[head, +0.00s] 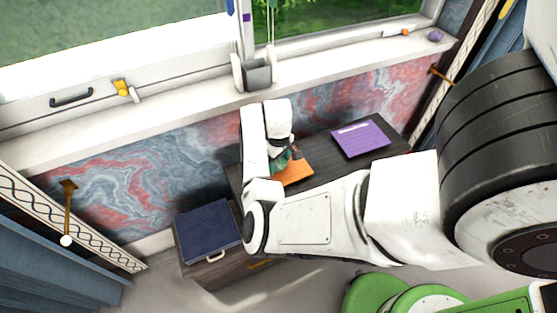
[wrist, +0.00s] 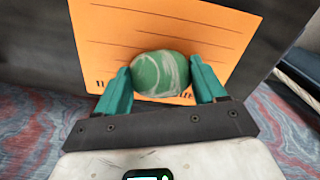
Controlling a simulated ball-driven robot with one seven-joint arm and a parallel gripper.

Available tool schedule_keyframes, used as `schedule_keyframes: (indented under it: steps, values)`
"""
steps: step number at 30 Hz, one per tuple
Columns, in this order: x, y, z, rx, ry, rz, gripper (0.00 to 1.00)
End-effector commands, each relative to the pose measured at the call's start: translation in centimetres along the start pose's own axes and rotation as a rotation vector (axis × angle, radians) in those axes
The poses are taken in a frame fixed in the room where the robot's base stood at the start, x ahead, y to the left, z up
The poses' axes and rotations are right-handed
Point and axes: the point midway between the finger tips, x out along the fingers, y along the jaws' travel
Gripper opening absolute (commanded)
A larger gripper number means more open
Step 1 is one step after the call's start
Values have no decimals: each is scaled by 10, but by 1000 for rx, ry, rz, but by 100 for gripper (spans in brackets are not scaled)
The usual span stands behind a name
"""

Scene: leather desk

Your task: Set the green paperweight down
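The green paperweight (wrist: 160,73), rounded with pale streaks, is between the two teal fingers of my gripper (wrist: 159,66) in the wrist view. Both fingers touch its sides, so my gripper is shut on it. Behind it is an orange sheet (wrist: 112,38) with dark printed lines; whether the paperweight touches the sheet I cannot tell. In the head view my gripper (head: 281,162) is over the dark desk, at the orange sheet (head: 298,174). The paperweight is hidden there by my arm.
A purple sheet (head: 361,139) lies on the dark desk (head: 322,134) to the right of the orange one. A dark blue box-like item (head: 208,228) is on the lower unit at left. The window sill (head: 190,112) and marbled wall (head: 150,165) stand behind the desk.

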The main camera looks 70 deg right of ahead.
Motion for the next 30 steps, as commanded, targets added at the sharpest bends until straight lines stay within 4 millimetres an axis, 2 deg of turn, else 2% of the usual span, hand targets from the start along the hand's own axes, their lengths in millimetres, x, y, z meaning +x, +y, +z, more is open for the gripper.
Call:
schedule_keyframes:
  steps: [1, 8, 17, 23, 30]
  values:
    - [0, 0, 0, 0, 0, 0, 74]
    - [0, 0, 0, 1, 0, 0, 95]
    - [-4, 0, 0, 1, 0, 0, 95]
    - [-31, 1, 0, 1, 3, 3, 95]
    - [-81, 1, 0, 1, 3, 2, 95]
